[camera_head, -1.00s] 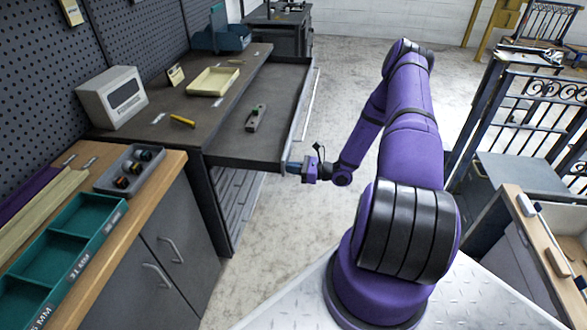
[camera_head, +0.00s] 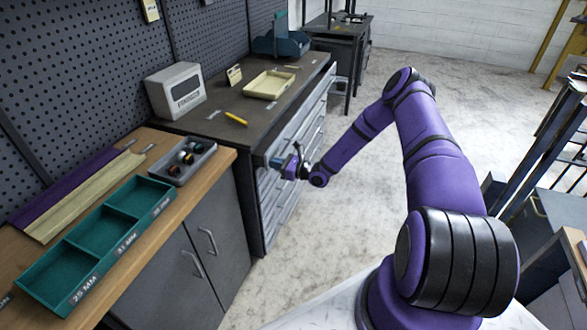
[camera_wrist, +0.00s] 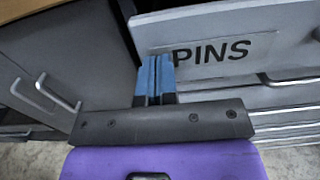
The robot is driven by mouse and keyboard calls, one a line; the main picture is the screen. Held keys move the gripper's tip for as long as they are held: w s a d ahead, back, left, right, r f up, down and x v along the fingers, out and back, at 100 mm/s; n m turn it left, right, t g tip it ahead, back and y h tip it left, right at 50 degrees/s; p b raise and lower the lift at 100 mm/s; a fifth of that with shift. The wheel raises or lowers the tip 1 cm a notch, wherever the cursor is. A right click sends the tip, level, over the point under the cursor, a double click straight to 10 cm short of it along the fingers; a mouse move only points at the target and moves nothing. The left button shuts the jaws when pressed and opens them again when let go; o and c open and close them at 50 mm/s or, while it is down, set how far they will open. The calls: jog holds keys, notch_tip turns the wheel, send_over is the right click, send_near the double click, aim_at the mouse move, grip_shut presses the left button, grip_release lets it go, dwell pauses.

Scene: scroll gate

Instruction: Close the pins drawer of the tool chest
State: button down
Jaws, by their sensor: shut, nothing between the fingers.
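The tool chest (camera_head: 262,205) stands left of my arm, its drawer fronts facing right. My gripper (camera_head: 285,165) is at the near end of this top drawer front. In the wrist view my gripper's blue fingers (camera_wrist: 154,78) are together and empty, pointing at the drawer front just left of the PINS label. They look to be against or very close to the front; exact contact is hard to tell.
A wooden-topped bench (camera_head: 205,165) with grey cupboard doors adjoins the chest on the near side. The chest top holds a cream tray (camera_head: 269,84), a yellow tool (camera_head: 236,119) and a grey box (camera_head: 176,92). Open floor (camera_head: 345,205) lies right of the chest.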

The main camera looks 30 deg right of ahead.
aim_at(263, 165)
jog(key=x, duration=0.4)
jog(key=shift+w+a, duration=0.25)
jog(key=shift+a, duration=0.05)
jog(key=shift+w+a+r, duration=0.15)
jog(key=shift+w, duration=0.1)
jog(key=shift+w+a+r, duration=0.1)
